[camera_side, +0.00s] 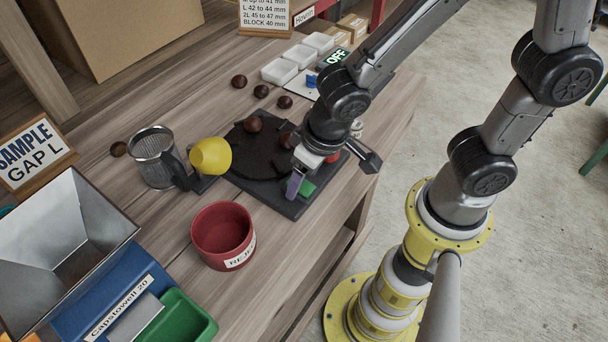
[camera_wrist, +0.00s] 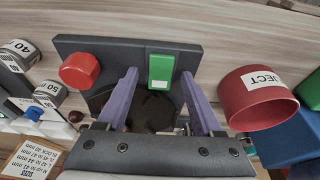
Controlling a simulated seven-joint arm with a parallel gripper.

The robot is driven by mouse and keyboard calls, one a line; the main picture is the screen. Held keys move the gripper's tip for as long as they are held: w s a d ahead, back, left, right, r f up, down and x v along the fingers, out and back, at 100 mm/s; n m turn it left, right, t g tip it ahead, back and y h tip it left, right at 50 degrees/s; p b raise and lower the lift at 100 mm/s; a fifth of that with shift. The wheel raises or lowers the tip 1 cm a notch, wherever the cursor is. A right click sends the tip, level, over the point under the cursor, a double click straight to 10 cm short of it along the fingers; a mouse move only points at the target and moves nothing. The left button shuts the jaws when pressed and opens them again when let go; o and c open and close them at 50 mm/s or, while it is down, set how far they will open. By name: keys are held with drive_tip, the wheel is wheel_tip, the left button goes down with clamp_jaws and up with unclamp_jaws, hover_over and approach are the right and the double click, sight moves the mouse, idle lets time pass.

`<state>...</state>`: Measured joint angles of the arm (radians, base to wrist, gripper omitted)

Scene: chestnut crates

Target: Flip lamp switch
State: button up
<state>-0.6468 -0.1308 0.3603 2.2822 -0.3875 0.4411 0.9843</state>
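A green rectangular piece, which looks like a rocker switch (camera_wrist: 160,73), sits on the dark board; the side view shows it (camera_side: 306,188) beside my fingers. I cannot tell for certain that it is the lamp switch. My gripper (camera_wrist: 160,82) is open, its two purple fingers apart on either side of the green piece in the wrist view. In the side view my gripper (camera_side: 295,184) is low over the board's front edge; contact is unclear. A dark display (camera_side: 337,57) at the back reads OFF in green.
A red button (camera_wrist: 82,70) is on the same board (camera_side: 284,208), beside a dark round plate with chestnuts. White trays (camera_side: 280,71) are behind.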

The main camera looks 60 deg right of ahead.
drive_tip(key=v, duration=1.3)
drive_tip(key=shift+r, duration=0.4)
drive_tip(key=s+d+t, duration=0.1)
drive_tip(key=s+d, duration=0.1)
drive_tip(key=d, duration=0.5)
drive_tip(key=s+d+r+t, duration=0.1)
drive_tip(key=s+d, duration=0.2)
drive_tip(key=d, duration=0.4)
drive_tip(key=shift+d, duration=0.25)
